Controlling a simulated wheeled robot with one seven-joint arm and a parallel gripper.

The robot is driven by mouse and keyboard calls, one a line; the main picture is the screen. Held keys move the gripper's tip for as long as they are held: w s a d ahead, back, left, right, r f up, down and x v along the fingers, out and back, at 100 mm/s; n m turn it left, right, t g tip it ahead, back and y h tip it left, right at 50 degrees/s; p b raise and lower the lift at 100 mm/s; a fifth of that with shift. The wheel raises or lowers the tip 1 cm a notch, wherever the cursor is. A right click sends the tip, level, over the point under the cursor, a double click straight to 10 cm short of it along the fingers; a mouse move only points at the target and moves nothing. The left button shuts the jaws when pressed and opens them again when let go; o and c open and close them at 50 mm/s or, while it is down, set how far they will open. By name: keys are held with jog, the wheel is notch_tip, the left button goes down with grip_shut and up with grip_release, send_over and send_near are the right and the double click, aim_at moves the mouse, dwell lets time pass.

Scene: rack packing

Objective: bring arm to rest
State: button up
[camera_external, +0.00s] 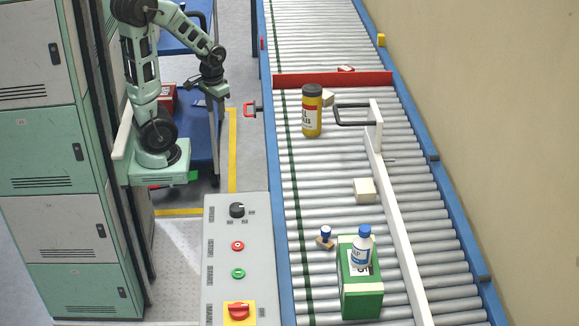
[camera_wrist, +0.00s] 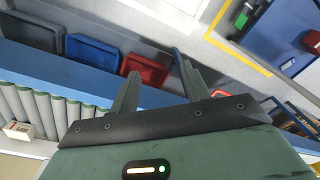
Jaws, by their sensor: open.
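My arm is mounted beside the cabinet column at the left of the external view, bent at the elbow. My gripper (camera_external: 207,88) hangs at the arm's end above the gap between the blue cart and the conveyor. In the wrist view my gripper (camera_wrist: 157,72) has its two dark fingers spread apart with nothing between them. No object is held. Behind the fingers in the wrist view are a blue rail and a red bin (camera_wrist: 144,70), which appear apart from the fingers.
A roller conveyor (camera_external: 310,190) holds a yellow bottle (camera_external: 312,118), a white block (camera_external: 364,190), a stamp (camera_external: 325,238), and a green box (camera_external: 362,298) with a blue-capped bottle (camera_external: 361,250) on it. A red bar (camera_external: 345,79) crosses it. A control panel (camera_external: 237,285) stands in front. A blue cart (camera_external: 200,150) is beside my arm.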

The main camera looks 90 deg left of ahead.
notch_tip(320, 180, up, 18)
jog(key=p, duration=1.5)
jog(key=shift+f, duration=0.2)
